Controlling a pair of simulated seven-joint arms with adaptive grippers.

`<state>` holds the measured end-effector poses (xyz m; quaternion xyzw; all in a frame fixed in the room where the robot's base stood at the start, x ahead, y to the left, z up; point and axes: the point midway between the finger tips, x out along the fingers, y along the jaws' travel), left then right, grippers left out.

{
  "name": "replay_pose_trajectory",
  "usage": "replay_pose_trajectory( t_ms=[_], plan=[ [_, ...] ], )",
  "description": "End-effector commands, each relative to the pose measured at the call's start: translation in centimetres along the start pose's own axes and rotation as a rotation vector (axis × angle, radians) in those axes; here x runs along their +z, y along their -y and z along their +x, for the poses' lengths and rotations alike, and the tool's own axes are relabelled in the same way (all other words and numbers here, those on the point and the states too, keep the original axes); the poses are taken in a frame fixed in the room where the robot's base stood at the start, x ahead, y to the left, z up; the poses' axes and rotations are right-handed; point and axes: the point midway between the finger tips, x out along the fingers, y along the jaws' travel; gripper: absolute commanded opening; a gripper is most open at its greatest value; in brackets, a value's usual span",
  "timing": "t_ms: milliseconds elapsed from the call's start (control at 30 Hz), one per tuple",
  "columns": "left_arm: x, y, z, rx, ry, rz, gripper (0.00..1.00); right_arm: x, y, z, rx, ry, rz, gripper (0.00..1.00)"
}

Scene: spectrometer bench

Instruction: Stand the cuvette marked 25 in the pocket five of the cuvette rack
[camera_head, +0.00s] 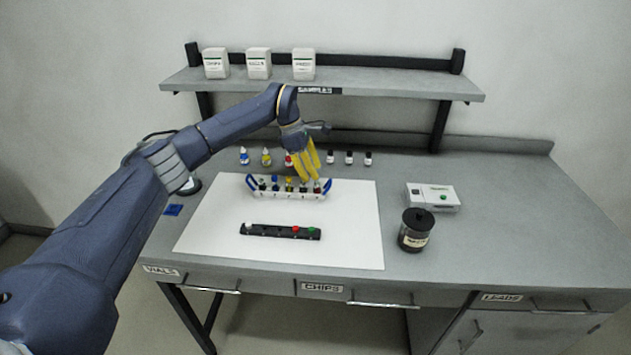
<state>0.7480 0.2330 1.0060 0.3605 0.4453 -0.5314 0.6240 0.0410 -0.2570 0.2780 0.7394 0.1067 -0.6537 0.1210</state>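A white rack with blue end handles (276,194) stands on the white mat. Several small pieces with dark, blue and yellow tops stand in its pockets; the number 25 cannot be read on any. A black strip holder (268,235) lies nearer the front, with white, red and green tops in it. I cannot tell for sure which of the two is the cuvette rack. My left gripper (311,174) points its yellow fingers down at the right end of the white rack. Whether it holds a cuvette there is too small to tell. My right gripper is out of view.
Small bottles (266,157) stand in a row behind the rack, partly hidden by my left gripper. A dark jar (414,232) and a white box (432,196) stand right of the mat (350,225). A shelf (390,89) with white boxes spans the back.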

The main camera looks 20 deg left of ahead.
Motion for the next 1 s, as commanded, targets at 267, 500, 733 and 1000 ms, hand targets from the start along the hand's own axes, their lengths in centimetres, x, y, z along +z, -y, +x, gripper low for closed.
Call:
replay_pose_trajectory(
  t_ms=[267, 500, 733, 1000],
  plan=[
    [0.0, 0.0, -4.7, 0.002, 0.000, 0.000, 0.27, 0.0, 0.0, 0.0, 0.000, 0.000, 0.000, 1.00],
    [0.0, 0.0, -6.9, 0.000, 0.000, 0.000, 0.27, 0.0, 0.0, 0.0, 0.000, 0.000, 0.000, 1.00],
    [0.0, 0.0, -7.4, -0.001, 0.000, 0.000, 0.27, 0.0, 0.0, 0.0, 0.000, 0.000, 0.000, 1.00],
    [0.0, 0.0, -7.4, -0.001, 0.000, 0.000, 0.27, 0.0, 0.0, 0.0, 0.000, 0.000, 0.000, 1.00]
  ],
)
